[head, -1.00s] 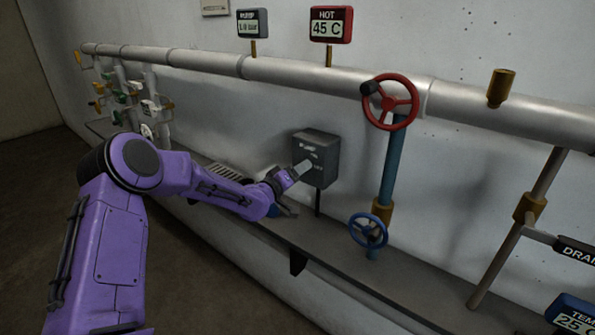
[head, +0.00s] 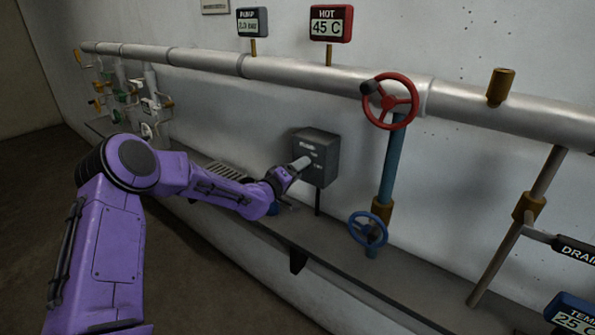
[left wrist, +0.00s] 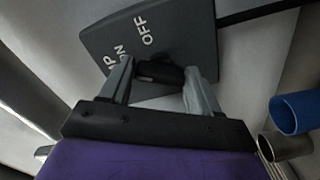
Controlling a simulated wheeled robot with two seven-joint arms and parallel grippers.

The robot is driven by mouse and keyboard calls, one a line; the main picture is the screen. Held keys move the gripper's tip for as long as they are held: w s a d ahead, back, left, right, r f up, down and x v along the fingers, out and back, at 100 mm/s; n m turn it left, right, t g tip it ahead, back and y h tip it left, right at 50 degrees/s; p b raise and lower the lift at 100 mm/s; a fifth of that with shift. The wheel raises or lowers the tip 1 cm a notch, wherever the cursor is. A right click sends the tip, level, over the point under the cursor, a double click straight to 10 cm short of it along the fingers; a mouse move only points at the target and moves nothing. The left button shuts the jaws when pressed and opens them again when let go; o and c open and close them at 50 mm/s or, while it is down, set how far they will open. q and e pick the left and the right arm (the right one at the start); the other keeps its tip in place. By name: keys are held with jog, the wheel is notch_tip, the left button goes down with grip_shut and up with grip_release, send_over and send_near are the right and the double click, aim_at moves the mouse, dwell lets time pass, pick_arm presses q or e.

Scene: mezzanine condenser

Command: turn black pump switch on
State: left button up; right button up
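The grey pump switch box (head: 322,160) is on the wall below the long pipe. It also shows in the left wrist view (left wrist: 195,35), with the words OFF and ON and part of another word on its face. The black switch (left wrist: 160,72) sits between the two fingers of my left gripper (left wrist: 158,78). The fingers are apart, one on each side of the switch and very close to it; I cannot tell whether they touch. In the head view my left gripper (head: 297,182) is at the box's front and hides part of it. My right gripper is not in view.
A red handwheel (head: 390,102) and a blue handwheel (head: 368,230) are right of the box. The pump display (head: 252,22) and the HOT display (head: 331,24), reading 45 C, stand above the pipe (head: 300,75). A ledge (head: 335,245) runs below the box.

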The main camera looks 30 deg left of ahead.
pick_arm(q)
jog(key=shift+o, duration=1.2)
jog(key=s+b, duration=0.1)
jog(key=s, duration=0.9)
jog(key=shift+s+a+b, duration=0.3)
jog(key=shift+a+b, duration=0.1)
jog(key=shift+a, duration=0.05)
